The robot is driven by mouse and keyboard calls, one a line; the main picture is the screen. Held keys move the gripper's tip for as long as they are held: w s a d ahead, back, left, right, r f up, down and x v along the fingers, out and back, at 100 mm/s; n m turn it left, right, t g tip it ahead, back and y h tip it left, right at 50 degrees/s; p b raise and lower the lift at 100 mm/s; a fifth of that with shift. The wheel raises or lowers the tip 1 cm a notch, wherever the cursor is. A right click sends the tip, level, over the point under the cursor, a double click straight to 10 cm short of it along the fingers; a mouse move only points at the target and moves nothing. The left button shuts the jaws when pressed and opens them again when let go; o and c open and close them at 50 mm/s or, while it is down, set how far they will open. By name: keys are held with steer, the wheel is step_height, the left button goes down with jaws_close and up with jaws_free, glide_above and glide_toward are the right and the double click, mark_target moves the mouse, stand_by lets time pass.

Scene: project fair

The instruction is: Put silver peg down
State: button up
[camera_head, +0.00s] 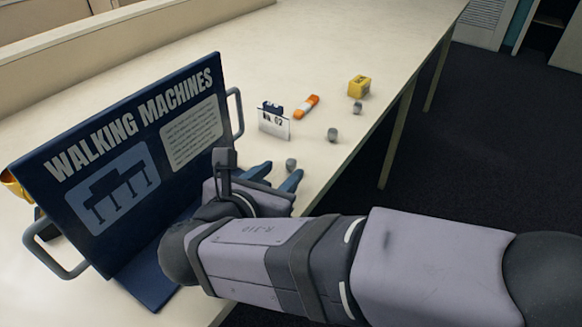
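Three small grey-silver pegs stand on the cream table (250,62): a near peg (291,164), a middle peg (332,134) and a far peg (357,107) by the yellow block. I cannot tell which of them is the task's silver peg. My gripper (275,174) is low over the table at the right side of the poster board. Its two blue fingers are spread apart, and I see nothing held between them. The near peg is just beyond the tip of the right finger; whether they touch is unclear. My arm hides the table's near part.
A dark blue "Walking Machines" board (130,165) with side handles stands left of my gripper. The table's right edge is close to the pegs.

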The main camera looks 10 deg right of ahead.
mark_target(290, 164)
steer(key=shift+b+x, duration=0.4)
steer(key=shift+x, duration=3.05)
jaws_close()
